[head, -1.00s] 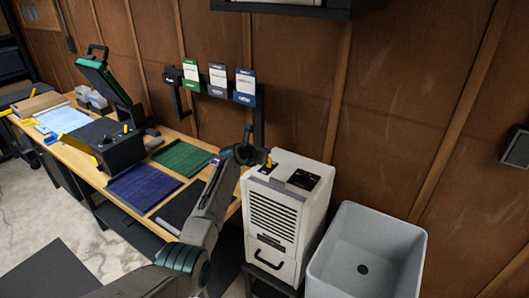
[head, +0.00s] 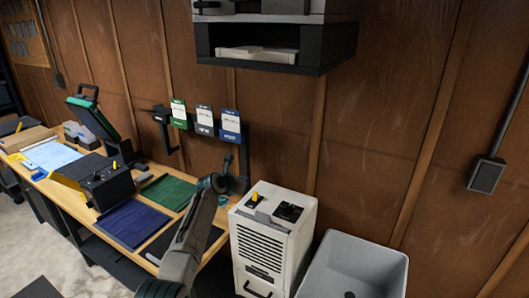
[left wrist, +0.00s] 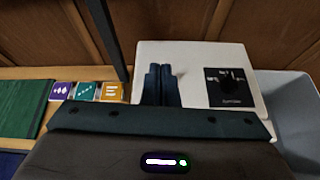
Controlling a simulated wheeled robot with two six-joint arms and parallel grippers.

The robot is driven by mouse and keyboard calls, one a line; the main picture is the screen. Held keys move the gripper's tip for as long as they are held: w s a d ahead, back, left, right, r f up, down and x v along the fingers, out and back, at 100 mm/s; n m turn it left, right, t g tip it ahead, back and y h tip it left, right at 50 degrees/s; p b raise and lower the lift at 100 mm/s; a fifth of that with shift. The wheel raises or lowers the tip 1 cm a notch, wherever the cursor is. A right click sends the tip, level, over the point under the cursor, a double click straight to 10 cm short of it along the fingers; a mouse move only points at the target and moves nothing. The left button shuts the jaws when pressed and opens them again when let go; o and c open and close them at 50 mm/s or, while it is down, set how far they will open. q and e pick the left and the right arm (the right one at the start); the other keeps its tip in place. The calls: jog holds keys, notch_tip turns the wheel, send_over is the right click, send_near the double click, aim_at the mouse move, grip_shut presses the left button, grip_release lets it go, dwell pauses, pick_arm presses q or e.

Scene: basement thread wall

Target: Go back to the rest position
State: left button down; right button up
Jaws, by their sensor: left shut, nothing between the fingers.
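My left arm rises from the bottom of the head view, beside the white cabinet-like machine (head: 262,262). My left gripper (head: 228,160) is small and dark there, near the machine's upper left. In the left wrist view its two dark fingers (left wrist: 161,72) lie together, shut and empty, with the machine's pale top (left wrist: 190,52) beyond them. My right gripper is in neither view.
A wooden bench (head: 82,208) with green (head: 168,192) and blue (head: 132,223) mats stands on the left. A grey tub (head: 357,262) is right of the machine. A dark shelf (head: 275,62) hangs above. Cards (left wrist: 88,91) lie left of the fingers.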

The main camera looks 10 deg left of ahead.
pick_arm(q)
jog(key=s+a+f+m+g+y, duration=0.1)
jog(key=s+f+m, duration=0.45)
jog(key=s, duration=0.45)
jog(key=s+a+f+m+g, duration=0.1)
jog(key=s+f+m+g, duration=0.1)
jog(key=s+f+m, duration=0.55)
jog(key=s+a+f+m+g+y, duration=0.1)
jog(key=s+f+m, duration=0.25)
jog(key=s, duration=0.75)
jog(key=s+a+r+m+g+y, duration=0.2)
jog(key=s+m, duration=0.6)
jog(key=s, duration=1)
jog(key=s+a+r+m+g+y, duration=0.1)
jog(key=s+a+r+m+g, duration=0.15)
jog(key=s+m, duration=0.95)
jog(key=s+a+f+n+g+b, duration=0.1)
jog(key=s+f+n+b, duration=0.25)
jog(key=f, duration=1.55)
jog(key=s+a+f+n+b, duration=0.15)
jog(key=f+b, duration=0.25)
jog(key=f, duration=1.4)
jog(key=s+f+b, duration=0.3)
jog(key=s+f, duration=0.6)
jog(key=f, duration=0.4)
jog(key=s+a+f+g+b, duration=0.1)
jog(key=s+f+b, duration=0.3)
jog(key=s+f, duration=0.6)
notch_tip(320, 180, down, 4)
jog(key=shift+f, duration=0.1)
